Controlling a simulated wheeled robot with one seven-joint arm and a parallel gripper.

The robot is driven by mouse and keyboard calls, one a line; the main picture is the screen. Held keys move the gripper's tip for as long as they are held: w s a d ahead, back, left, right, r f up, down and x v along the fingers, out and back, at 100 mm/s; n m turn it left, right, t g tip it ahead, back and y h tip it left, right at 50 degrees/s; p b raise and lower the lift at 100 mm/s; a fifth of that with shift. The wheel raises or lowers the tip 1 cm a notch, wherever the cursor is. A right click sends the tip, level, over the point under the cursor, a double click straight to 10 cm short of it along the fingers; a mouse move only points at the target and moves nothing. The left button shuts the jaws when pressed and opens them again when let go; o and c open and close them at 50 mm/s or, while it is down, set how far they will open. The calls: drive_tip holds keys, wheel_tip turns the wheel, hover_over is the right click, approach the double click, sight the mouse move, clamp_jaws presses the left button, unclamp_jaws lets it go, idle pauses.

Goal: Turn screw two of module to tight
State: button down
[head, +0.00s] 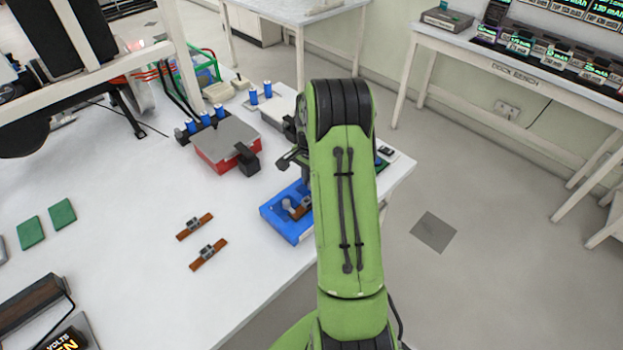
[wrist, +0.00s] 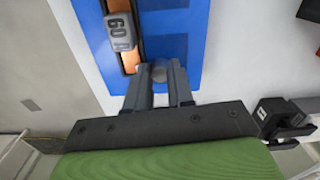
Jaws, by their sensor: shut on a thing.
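The module looks to be an orange-brown bar with a grey block marked "60" (wrist: 120,32), set in a blue fixture (wrist: 175,48) in the wrist view. In the head view the blue fixture (head: 281,228) stands near the right table edge, with part of a brown bar (head: 301,208) showing. My arm covers the fixture's right side, and my fingertips cannot be made out there.
Two similar brown bars with grey blocks (head: 194,226) (head: 208,254) lie left of the fixture. A red box with a grey top (head: 222,145) and blue cylinders (head: 205,119) stands behind. Green pads (head: 62,214) lie at left. The front middle of the white table (head: 140,285) is clear.

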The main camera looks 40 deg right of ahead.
drive_tip(key=shift+w+r+m, duration=0.1)
drive_tip(key=shift+m, duration=0.5)
drive_tip(key=c, duration=1)
unclamp_jaws()
wheel_tip(320, 180, up, 16)
drive_tip(key=shift+f+p, duration=0.15)
drive_tip(key=shift+p, duration=1)
